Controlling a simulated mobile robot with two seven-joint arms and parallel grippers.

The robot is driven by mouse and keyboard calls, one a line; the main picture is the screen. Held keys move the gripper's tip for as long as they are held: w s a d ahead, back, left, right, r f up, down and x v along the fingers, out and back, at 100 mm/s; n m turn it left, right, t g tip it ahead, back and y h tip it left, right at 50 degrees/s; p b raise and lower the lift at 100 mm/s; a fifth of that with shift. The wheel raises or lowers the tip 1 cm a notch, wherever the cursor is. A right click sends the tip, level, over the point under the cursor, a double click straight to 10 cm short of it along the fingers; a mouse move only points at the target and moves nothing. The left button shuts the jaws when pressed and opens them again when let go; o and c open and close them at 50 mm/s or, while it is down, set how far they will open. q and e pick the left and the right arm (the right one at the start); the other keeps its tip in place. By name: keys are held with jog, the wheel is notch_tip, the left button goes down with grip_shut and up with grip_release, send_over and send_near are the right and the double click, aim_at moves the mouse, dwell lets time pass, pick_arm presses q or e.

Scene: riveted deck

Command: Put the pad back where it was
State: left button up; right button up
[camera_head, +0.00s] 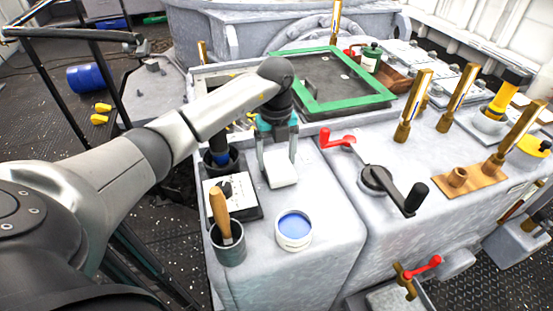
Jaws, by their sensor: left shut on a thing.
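My left gripper (279,154) reaches in from the left and points down over the light grey bench top (328,217). It is shut on a white pad (282,172), which sits between its two fingers. The pad is at or just above the bench top; I cannot tell if it touches. A white board with a dark knob (216,188) lies to the left of the pad. My right gripper is not in view.
A cup with a wooden-handled tool (229,250) and a tin of blue paint (294,230) stand in front of the gripper. A dark crank (376,180), a red lever (337,139) and brass posts (414,105) stand to the right. A green frame (355,105) lies behind.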

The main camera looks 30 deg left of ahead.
aim_at(276, 161)
pick_arm(q)
jog(key=shift+f, duration=0.1)
jog(key=o, duration=1.2)
jog(key=shift+c, duration=0.2)
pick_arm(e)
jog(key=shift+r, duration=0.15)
pick_arm(q)
jog(key=shift+r, duration=0.2)
notch_tip(276, 161, up, 12)
jog(key=p, duration=0.4)
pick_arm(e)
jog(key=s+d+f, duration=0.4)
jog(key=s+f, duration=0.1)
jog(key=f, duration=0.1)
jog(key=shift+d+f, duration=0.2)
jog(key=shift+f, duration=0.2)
pick_arm(q)
jog(key=shift+f, duration=0.1)
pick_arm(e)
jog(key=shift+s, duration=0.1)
